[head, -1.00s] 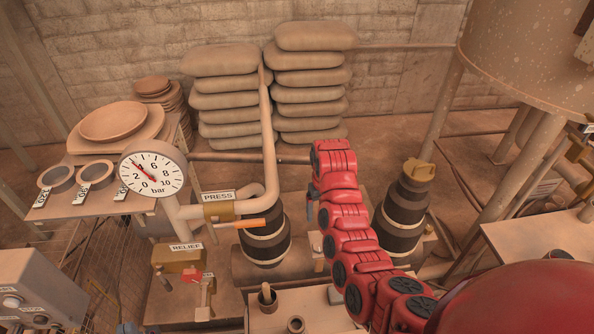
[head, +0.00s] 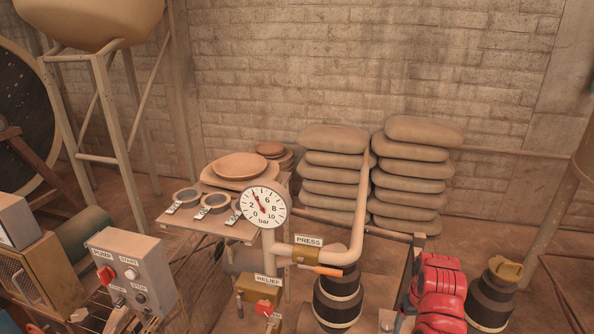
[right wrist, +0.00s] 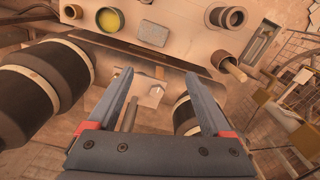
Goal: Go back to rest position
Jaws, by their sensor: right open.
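My right gripper (right wrist: 158,77) shows in the right wrist view with its two grey fingers spread apart and nothing between them. Beyond the fingers is a pale machine surface with a small metal fitting (right wrist: 150,90). In the head view, my red right arm rises from the bottom edge at the right; its gripper cannot be made out there. My left gripper is not in view.
The pressure gauge (head: 264,207), the orange-handled PRESS valve (head: 327,270) and a black cylinder (head: 338,300) stand left of my right arm. Another black cylinder (head: 490,300) is at its right. A control box (head: 135,270) is at the lower left.

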